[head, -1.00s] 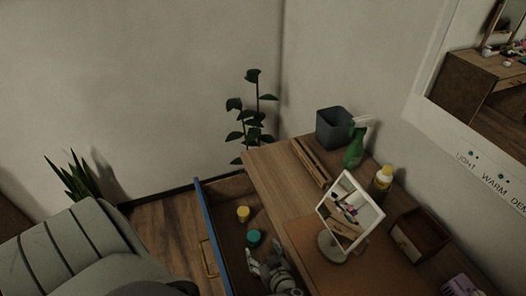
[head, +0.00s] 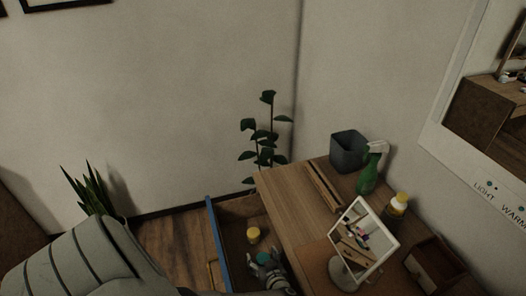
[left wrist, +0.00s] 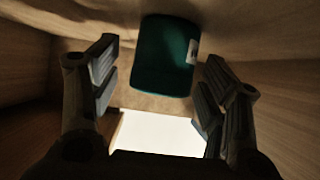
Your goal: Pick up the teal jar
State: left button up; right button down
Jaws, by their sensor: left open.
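The teal jar (head: 263,257) stands in the open drawer, partly hidden by my left gripper (head: 261,268) in the head view. In the left wrist view the dark teal jar (left wrist: 163,58) shows large at the top centre, with a pale label on its right side. My left gripper (left wrist: 157,82) is open, with one finger on each side of the jar's near end. I see a gap between the jar and each finger. My right gripper is not in view.
A yellow jar (head: 253,236) stands in the drawer just beyond the teal one. The drawer's blue front (head: 217,245) and wooden walls close in around the gripper. The desk (head: 287,205) beside it bears a mirror (head: 364,240), a green spray bottle (head: 368,178) and a grey bin (head: 348,152).

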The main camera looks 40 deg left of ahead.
pick_arm(q)
jog(key=c, duration=1.2)
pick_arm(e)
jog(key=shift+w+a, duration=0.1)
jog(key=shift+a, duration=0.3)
pick_arm(q)
jog(key=shift+o, duration=0.2)
jog(key=shift+r, duration=0.15)
